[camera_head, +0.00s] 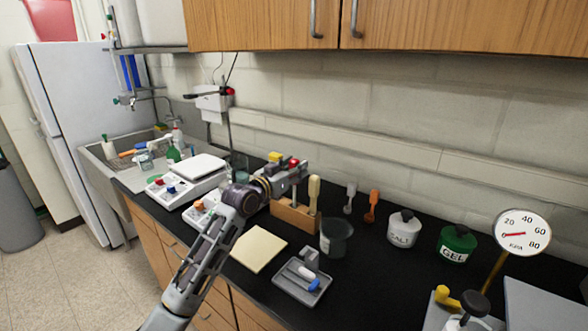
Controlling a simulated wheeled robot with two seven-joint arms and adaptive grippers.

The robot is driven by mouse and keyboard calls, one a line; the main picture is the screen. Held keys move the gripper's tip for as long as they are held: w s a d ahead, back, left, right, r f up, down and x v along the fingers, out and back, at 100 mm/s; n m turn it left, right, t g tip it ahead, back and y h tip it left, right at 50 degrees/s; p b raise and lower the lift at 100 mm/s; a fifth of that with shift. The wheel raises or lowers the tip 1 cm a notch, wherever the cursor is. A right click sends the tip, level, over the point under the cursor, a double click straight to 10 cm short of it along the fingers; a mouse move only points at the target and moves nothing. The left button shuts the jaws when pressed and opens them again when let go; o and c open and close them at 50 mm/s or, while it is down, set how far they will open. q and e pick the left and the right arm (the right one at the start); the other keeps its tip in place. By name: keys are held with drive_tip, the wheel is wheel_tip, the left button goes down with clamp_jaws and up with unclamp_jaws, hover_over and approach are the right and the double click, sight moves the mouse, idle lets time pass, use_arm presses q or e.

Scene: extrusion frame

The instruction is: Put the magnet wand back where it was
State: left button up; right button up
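A wooden block (296,217) stands on the black counter with upright tools in it. One is a pale beige-handled tool (314,191). My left gripper (296,169) is above the block's left part, with its fingers pointing right. A small red-topped piece (294,161) shows at its fingertips, and a thin grey shaft (294,192) shows below them. These may be the magnet wand, but the fingers hide the join. I cannot tell whether the fingers grip it. A yellow piece (274,157) shows just behind the gripper. My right gripper is out of view.
A dark beaker (337,238) stands close right of the block. A grey tray (290,291), a cream pad (258,249), a salt jar (403,232), a gel jar (457,245) and a dial gauge (522,233) are nearby. A white scale (193,178) is left.

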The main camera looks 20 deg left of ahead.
use_arm(q)
drive_tip(key=shift+r, duration=0.15)
drive_tip(key=b+v, duration=0.1)
drive_tip(key=v, duration=1.1)
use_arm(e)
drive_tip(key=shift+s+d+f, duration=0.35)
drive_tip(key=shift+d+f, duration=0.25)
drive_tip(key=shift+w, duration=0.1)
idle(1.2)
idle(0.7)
